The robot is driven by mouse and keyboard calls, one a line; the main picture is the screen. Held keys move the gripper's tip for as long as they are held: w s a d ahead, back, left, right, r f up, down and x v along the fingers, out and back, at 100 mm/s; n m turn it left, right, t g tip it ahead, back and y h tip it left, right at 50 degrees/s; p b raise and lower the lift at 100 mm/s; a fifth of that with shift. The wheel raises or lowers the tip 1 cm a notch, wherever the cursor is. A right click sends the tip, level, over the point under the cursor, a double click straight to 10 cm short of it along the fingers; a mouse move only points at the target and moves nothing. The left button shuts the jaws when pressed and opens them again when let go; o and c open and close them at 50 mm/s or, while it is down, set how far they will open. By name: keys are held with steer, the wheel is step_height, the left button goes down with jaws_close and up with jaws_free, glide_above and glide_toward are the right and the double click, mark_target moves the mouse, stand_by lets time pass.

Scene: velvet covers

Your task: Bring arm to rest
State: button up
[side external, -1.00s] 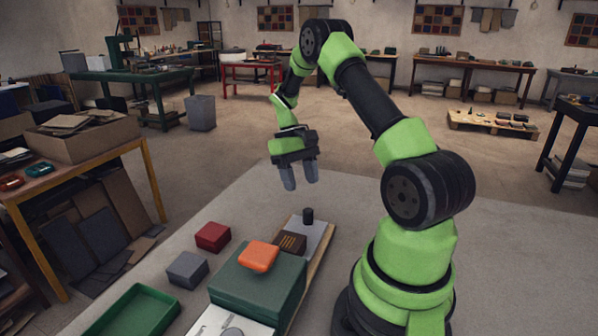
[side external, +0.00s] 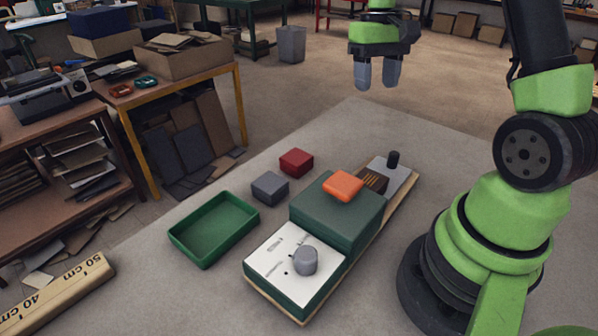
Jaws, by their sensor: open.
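My gripper (side external: 377,73) hangs at the top of the side external view with its two grey fingers apart and pointing down. It is empty, held in the air well above the work surface and touching nothing. My green and black arm rises at the right, and its upper links run out of the frame.
A green block (side external: 335,213) carries an orange box (side external: 343,186) beside a white panel with a grey knob (side external: 305,261). A red box (side external: 296,162), a grey box (side external: 270,188) and an empty green tray (side external: 213,227) stand left. The grey surface (side external: 370,125) beyond is clear.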

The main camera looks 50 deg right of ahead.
steer(key=s+a+r+n+t, duration=0.1)
steer(key=s+a+r+t, duration=0.3)
steer(key=a+r, duration=0.6)
steer(key=s+a+n+t+y, duration=0.1)
steer(key=s+a+t, duration=0.3)
steer(key=s+a, duration=0.3)
steer(key=shift+s+a+r+t, duration=0.25)
steer(key=shift+s+a+t, duration=0.1)
steer(key=shift+a, duration=0.4)
